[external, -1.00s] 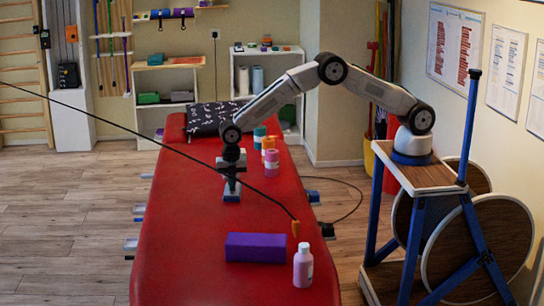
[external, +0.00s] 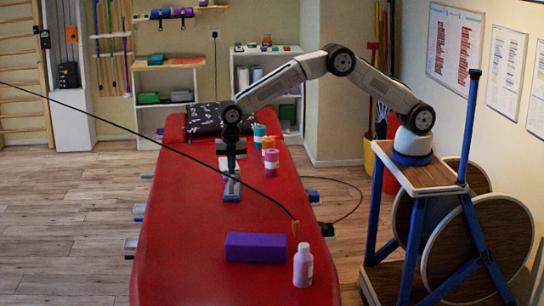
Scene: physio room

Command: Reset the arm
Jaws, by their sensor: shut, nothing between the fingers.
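My arm reaches from its stand over the red treatment table (external: 185,240). My gripper (external: 231,168) points down above the table. Its fingers are shut and hold nothing. Just below it, a small white and blue object (external: 231,188) lies on the red surface. The gripper partly covers it, and I cannot tell whether they touch.
Tape rolls, teal (external: 259,131), orange (external: 268,143) and pink (external: 272,168), stand right of the gripper. A dark patterned pillow (external: 212,115) lies behind. A purple block (external: 255,247) and a pink bottle (external: 303,268) are in front. A dark cord crosses the view.

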